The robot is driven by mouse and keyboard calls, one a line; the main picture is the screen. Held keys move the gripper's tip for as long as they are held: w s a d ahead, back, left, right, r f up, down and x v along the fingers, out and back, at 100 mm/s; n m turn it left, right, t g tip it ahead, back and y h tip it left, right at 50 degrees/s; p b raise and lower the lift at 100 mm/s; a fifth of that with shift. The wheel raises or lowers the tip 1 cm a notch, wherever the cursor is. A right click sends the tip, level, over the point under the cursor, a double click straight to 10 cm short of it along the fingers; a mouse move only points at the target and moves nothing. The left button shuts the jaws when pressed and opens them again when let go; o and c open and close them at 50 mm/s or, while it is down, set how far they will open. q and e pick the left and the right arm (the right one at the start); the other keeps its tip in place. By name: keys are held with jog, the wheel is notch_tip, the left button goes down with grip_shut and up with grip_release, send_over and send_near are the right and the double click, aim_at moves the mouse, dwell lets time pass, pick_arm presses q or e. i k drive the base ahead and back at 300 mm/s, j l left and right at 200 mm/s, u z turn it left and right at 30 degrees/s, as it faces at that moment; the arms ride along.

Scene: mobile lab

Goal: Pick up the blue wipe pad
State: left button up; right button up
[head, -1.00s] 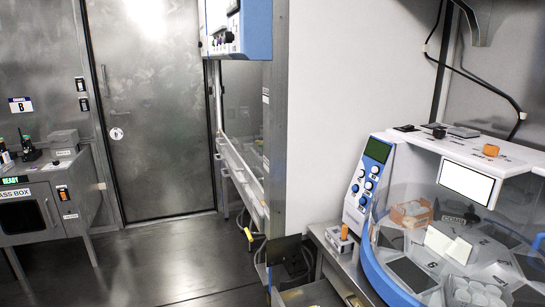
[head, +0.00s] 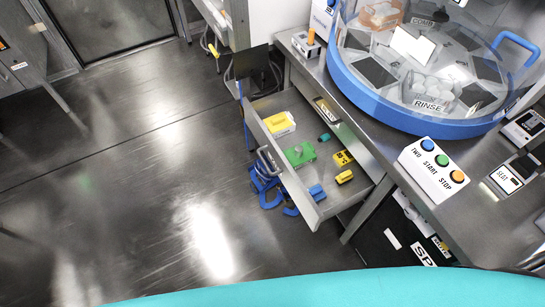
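An open drawer (head: 355,209) under the bench holds several small items. A small blue block-like item (head: 317,192) lies near its front right end and may be the blue wipe pad. A smaller teal item (head: 325,137) lies farther back, and I cannot tell for sure which is the pad. Neither of my grippers is in view.
The drawer also holds a yellow box (head: 279,124), a green piece (head: 300,154) and yellow blocks (head: 343,158). A round clear-covered station (head: 415,118) and a button box (head: 433,170) stand on the bench. The floor left is clear.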

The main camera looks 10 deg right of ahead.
aim_at(318, 192)
jog(key=z, duration=0.8)
